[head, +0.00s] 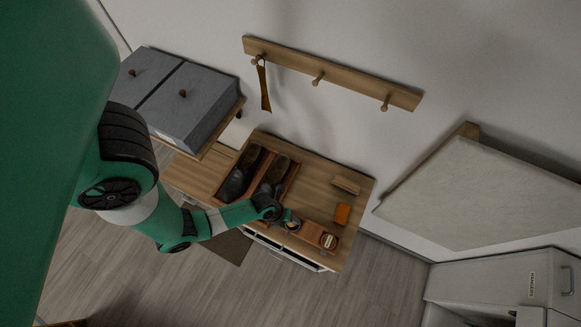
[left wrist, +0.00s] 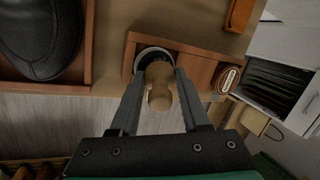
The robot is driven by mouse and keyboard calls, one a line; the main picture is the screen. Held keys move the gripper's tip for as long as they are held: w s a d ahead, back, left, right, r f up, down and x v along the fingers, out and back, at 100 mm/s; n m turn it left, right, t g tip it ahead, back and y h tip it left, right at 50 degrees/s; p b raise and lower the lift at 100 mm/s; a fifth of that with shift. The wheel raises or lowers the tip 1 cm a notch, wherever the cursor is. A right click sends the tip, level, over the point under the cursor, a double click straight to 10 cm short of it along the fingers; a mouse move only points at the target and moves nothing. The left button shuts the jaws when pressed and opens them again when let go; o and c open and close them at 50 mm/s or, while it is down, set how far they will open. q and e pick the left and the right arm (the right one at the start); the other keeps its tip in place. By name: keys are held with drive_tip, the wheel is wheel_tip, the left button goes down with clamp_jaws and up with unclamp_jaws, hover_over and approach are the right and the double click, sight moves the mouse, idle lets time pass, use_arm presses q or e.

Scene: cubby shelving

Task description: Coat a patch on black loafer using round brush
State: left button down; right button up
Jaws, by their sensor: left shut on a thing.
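My left gripper (head: 286,217) is at the front edge of the wooden bench top. In the left wrist view its two fingers (left wrist: 160,80) are shut on the wooden handle of the round brush (left wrist: 160,98). The brush head points down into a round, pale-rimmed opening or tin (left wrist: 138,68) at the left end of a small wooden caddy (left wrist: 196,68); its bristles are hidden. The black loafer (head: 238,176) lies in a wooden shoe tray (head: 222,199), left of the gripper. Its toe (left wrist: 38,38) shows at upper left in the wrist view. My right gripper is not in view.
A labelled round tin (head: 329,241) sits at the caddy's right end. An orange block (head: 342,214) and a wooden block (head: 346,185) lie behind it. A second dark shoe (head: 273,176) shares the tray. Grey boxes (head: 190,105) stand at left; a shoehorn (head: 264,88) hangs above.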

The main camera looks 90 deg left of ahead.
use_arm(q)
wheel_tip(320, 180, up, 7)
drive_tip(key=p, duration=0.7)
drive_tip(key=shift+r, duration=0.1)
